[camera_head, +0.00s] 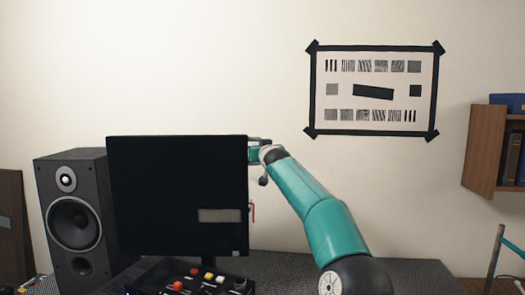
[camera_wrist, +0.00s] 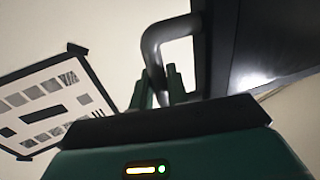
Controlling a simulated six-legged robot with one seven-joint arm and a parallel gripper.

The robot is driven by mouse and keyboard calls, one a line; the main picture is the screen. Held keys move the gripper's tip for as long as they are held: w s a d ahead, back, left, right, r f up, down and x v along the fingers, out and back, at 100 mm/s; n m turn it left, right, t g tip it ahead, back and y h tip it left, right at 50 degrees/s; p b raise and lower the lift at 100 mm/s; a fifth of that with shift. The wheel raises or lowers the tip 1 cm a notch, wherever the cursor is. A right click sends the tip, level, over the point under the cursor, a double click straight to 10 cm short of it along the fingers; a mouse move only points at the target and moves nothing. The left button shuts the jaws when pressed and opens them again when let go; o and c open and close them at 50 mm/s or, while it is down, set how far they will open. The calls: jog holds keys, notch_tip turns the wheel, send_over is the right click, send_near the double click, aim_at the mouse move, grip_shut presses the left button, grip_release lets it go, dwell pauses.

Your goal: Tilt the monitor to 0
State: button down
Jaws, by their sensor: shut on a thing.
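The black monitor (camera_head: 165,185) stands on a desk at left of centre in the head view, its dark screen towards the camera. The screen looks near upright and slightly narrower at its bottom; I cannot tell its exact tilt. A pale patch shows low on the screen. My gripper (camera_head: 259,149) is at the monitor's upper right edge, partly hidden by it. In the wrist view, the green fingers of my gripper (camera_wrist: 158,88) are shut on a grey bent handle (camera_wrist: 152,42) beside the monitor's dark edge (camera_wrist: 222,40).
A black speaker (camera_head: 75,212) stands close to the monitor's left. A control box with coloured buttons (camera_head: 190,283) lies in front. A taped test chart (camera_head: 373,90) hangs on the wall, and also shows in the wrist view (camera_wrist: 50,105). A wooden shelf (camera_head: 487,150) is at far right.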

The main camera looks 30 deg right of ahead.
jog(key=shift+w+a, duration=0.15)
jog(key=shift+a, duration=0.25)
jog(key=c, duration=1.8)
grip_release()
jog(key=o, duration=0.3)
jog(key=shift+w+f, duration=0.15)
jog(key=shift+w, duration=0.1)
jog(key=shift+o, duration=0.5)
jog(key=shift+s+d, duration=0.3)
jog(key=shift+w, duration=0.1)
jog(key=v, duration=1.4)
